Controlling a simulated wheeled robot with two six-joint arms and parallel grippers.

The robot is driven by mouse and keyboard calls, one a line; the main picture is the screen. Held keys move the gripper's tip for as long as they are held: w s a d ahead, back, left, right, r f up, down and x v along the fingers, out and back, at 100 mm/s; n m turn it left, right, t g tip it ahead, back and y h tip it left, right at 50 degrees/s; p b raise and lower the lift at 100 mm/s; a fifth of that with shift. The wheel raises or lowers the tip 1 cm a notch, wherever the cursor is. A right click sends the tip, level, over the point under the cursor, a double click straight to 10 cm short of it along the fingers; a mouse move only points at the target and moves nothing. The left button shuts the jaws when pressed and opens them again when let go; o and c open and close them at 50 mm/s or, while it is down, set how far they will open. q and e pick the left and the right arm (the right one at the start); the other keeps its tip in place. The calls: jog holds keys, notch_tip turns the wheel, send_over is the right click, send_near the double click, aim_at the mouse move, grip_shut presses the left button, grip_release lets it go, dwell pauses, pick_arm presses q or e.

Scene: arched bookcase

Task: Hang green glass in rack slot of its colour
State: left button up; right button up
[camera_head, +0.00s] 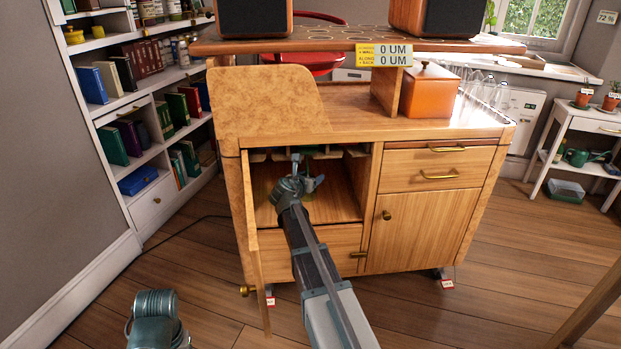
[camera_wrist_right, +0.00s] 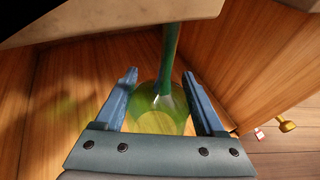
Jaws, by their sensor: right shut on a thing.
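My right arm reaches into the open left compartment of the wooden cabinet. My right gripper (camera_head: 311,183) is shut on the green glass. In the right wrist view the clear green bowl (camera_wrist_right: 158,112) of the glass sits between the two blue-grey fingers, and its darker green stem (camera_wrist_right: 171,50) runs up past a pale board's edge. In the head view the glass is mostly hidden by the gripper. The rack (camera_head: 340,152) lies under the compartment's top, with pale rails; its slot colours cannot be read. Only a rounded part of my left arm shows at the bottom left.
The cabinet's open door (camera_head: 258,277) stands edge-on left of my right arm. A drawer front (camera_head: 330,250) lies below the compartment. An orange box (camera_head: 429,92) stands on the counter, with clear glasses (camera_head: 485,88) behind. The bookcase (camera_head: 150,130) is at left.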

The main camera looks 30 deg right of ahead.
jog(key=shift+w+d, duration=0.15)
jog(key=shift+w, duration=0.25)
jog(key=shift+w+d+r, duration=0.15)
jog(key=shift+w+d, duration=0.15)
jog(key=shift+w, duration=0.35)
dwell(0.4)
jog(key=o, duration=1.5)
jog(key=shift+w, duration=0.1)
jog(key=shift+c, duration=0.2)
jog(key=shift+r, duration=0.1)
jog(key=p+v, duration=0.3)
jog(key=v, duration=0.5)
jog(key=shift+d, duration=0.1)
jog(key=shift+s, duration=0.3)
